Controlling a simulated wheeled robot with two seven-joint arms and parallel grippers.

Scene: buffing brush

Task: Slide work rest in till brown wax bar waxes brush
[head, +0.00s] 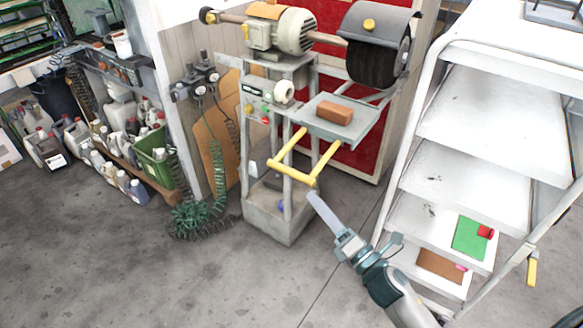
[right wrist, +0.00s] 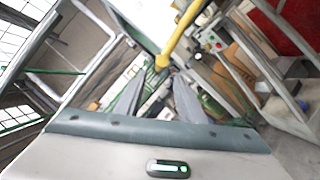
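The work rest (head: 359,127) is a grey tray on the buffing machine, with a yellow U-shaped handle (head: 291,174) at its front. The brown wax bar (head: 335,112) lies on the tray. The dark round brush (head: 374,66) sits under a grey hood, behind and above the bar, with a visible gap between them. My right gripper (head: 316,198) is just below the handle's right front corner. In the right wrist view its two fingers (right wrist: 160,88) stand apart, with the yellow handle (right wrist: 176,42) beyond their tips and nothing gripped. My left gripper is out of view.
A white step shelf (head: 470,150) stands close on the right, with green and brown pieces on its lower steps. Green coiled hoses (head: 200,215) lie left of the machine's base (head: 268,215). Bottles and a green crate (head: 155,160) line the left. The front floor is clear.

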